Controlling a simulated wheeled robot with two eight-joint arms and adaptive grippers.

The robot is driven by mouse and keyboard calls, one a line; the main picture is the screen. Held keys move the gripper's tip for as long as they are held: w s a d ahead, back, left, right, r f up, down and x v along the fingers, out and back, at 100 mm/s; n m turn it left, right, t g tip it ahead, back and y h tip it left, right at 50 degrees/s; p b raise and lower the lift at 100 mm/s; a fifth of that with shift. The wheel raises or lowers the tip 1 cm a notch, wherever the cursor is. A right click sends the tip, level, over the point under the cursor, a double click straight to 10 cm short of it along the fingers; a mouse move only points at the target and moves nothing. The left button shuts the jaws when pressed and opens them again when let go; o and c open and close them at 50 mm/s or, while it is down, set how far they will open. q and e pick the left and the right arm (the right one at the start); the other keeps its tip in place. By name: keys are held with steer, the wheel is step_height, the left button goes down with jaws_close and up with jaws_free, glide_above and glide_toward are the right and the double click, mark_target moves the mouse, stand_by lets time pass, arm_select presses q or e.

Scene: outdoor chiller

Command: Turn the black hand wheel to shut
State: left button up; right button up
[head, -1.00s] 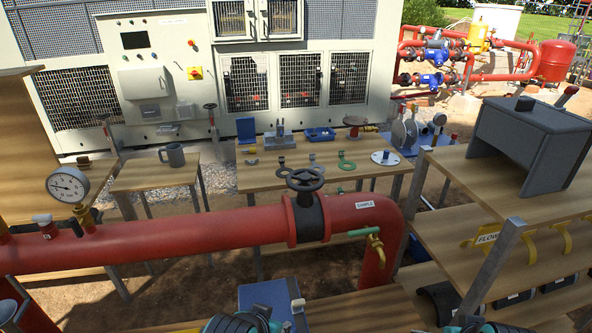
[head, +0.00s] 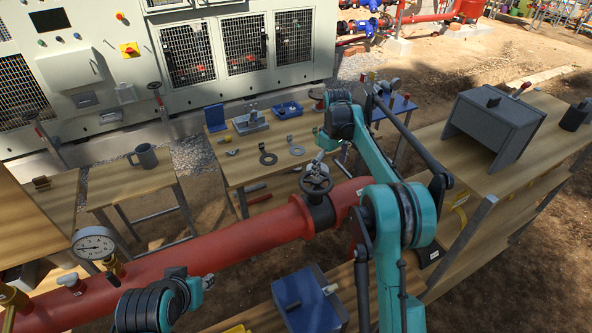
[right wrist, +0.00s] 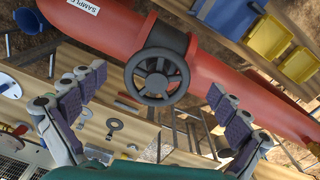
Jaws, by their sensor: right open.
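The black hand wheel (head: 316,180) sits on top of the valve on the red pipe (head: 225,240) in the head view. In the right wrist view the wheel (right wrist: 157,76) faces me, with its spokes and hub clear. My right gripper (right wrist: 158,84) is open, its two padded fingers wide apart on either side of the wheel in that picture. I see no contact with the rim. In the head view the right gripper (head: 319,160) is partly hidden by its arm, just behind the wheel. My left gripper (head: 200,282) is low at the left, and its jaw opening cannot be made out.
A pressure gauge (head: 93,244) stands on the pipe at left. A grey box-shaped cover (head: 508,125) stands on the right bench.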

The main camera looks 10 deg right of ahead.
mark_target(324, 187)
steer(key=shift+w+a+f, duration=0.1)
steer(key=shift+w+a, duration=0.35)
steer(key=shift+w+a+f, duration=0.1)
steer(key=shift+a+f, duration=0.1)
steer(key=shift+f, duration=0.05)
step_height(324, 187, down, 7)
steer(key=shift+d+r+p, duration=0.1)
steer(key=shift+p, duration=0.35)
steer(key=shift+d+f, duration=0.1)
steer(key=shift+f, duration=0.35)
steer(key=c, duration=0.8)
steer(key=shift+c, duration=0.9)
